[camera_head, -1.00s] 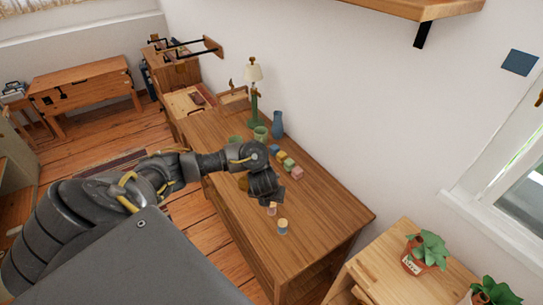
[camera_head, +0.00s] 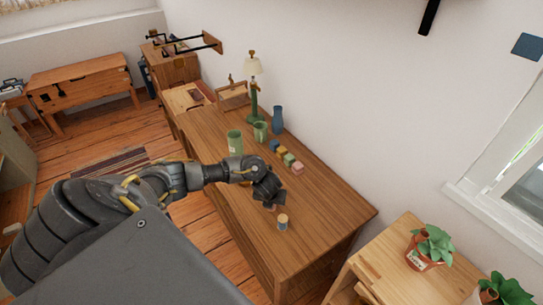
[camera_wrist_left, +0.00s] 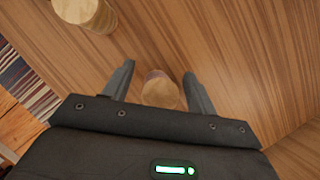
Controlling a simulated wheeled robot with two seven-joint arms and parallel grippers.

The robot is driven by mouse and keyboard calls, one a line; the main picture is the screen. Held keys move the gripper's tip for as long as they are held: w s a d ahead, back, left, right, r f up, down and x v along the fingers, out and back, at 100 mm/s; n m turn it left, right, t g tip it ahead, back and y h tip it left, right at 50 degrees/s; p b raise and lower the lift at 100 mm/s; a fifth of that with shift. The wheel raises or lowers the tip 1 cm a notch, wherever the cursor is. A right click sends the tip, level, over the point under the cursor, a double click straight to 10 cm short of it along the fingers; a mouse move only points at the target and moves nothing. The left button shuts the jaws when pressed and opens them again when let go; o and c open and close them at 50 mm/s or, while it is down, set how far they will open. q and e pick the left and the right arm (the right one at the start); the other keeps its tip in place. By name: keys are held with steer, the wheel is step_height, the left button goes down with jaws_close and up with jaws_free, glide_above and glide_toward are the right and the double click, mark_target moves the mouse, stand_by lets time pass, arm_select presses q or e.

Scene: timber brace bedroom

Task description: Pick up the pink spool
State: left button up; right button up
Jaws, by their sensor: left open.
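The pink spool (camera_head: 270,207) stands on the wooden desk (camera_head: 320,210) in the head view, mostly hidden under my left gripper (camera_head: 269,198). In the left wrist view the pink spool (camera_wrist_left: 160,88) shows its tan wooden end between the two open fingers of my left gripper (camera_wrist_left: 158,88). I see a gap on each side, and the fingers are not closed on it. My right gripper is not in view.
A blue spool (camera_head: 283,222) stands close by on the desk. Another tan-topped spool (camera_wrist_left: 88,12) shows in the left wrist view. Small coloured blocks (camera_head: 288,158), green cups (camera_head: 260,131), a blue vase (camera_head: 277,119) and a lamp (camera_head: 253,90) stand farther back. The desk's front right is clear.

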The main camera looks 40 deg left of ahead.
arm_select(q)
steer(key=shift+f, duration=0.1)
steer(key=c, duration=1)
steer(key=shift+c, duration=0.2)
steer(key=shift+r, duration=0.7)
steer(key=s+d+r+p, duration=0.4)
steer(key=s+r+p, duration=0.4)
steer(key=s+r, duration=0.3)
steer(key=shift+s+d+r, duration=0.2)
steer(key=shift+s+r, duration=0.1)
steer(key=shift+s, duration=0.85)
